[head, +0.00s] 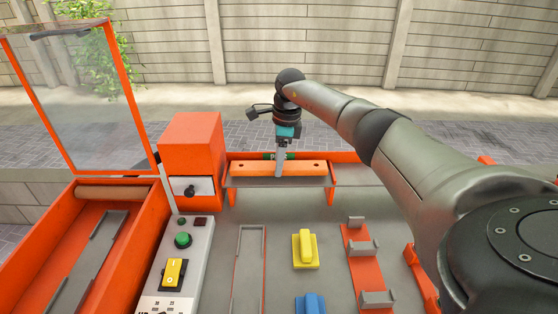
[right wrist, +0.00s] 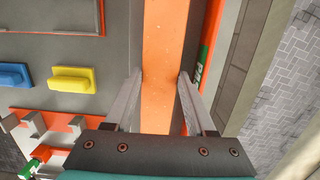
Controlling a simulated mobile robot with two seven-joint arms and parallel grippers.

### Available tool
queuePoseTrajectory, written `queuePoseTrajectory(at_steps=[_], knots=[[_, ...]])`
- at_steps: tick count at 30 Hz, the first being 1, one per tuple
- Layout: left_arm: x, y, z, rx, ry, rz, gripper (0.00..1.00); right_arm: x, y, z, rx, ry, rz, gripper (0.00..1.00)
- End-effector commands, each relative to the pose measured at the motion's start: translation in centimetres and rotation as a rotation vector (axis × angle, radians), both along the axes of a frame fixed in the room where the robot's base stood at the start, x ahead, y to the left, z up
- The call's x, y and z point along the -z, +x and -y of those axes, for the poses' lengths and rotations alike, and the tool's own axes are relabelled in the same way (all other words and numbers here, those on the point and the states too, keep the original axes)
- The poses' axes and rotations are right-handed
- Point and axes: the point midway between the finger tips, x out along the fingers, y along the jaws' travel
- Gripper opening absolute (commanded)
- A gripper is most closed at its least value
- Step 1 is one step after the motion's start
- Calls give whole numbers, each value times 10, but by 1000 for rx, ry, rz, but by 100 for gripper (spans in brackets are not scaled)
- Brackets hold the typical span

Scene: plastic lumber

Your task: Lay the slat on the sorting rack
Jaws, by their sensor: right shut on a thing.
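The slat (head: 308,167) is a long flat orange board at the back of the bench in the head view. It lies crosswise over a grey shelf with orange end legs (head: 331,197). My right gripper (head: 279,172) points down and is shut on the slat near its middle. In the right wrist view the slat (right wrist: 168,45) runs between the two grey fingers of this gripper (right wrist: 160,78). I cannot tell whether the slat touches the shelf. An orange strip with grey brackets (head: 354,236) stands at the right of the bench. My left gripper is not in view.
A control box (head: 182,255) with a green button and yellow switch stands left of centre. Yellow (head: 305,250) and blue (head: 310,304) blocks sit mid-bench. An orange box (head: 191,143) stands left of the shelf. A clear-panelled lid (head: 85,95) is raised at the left.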

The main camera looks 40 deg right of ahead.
Motion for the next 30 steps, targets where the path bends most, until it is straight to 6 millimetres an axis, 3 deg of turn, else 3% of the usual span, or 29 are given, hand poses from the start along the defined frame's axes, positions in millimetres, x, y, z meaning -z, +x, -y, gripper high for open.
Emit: queuePoseTrajectory(at_steps=[19, 20, 27, 30], knots=[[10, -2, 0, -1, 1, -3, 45, 13, 0, 0, 0, 1, 1, 0], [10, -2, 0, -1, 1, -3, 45, 13, 0, 0, 0, 1, 1, 57], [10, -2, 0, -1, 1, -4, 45, 13, 0, 0, 0, 1, 1, 84], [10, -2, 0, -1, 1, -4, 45, 13, 0, 0, 0, 0, 0, 91]])
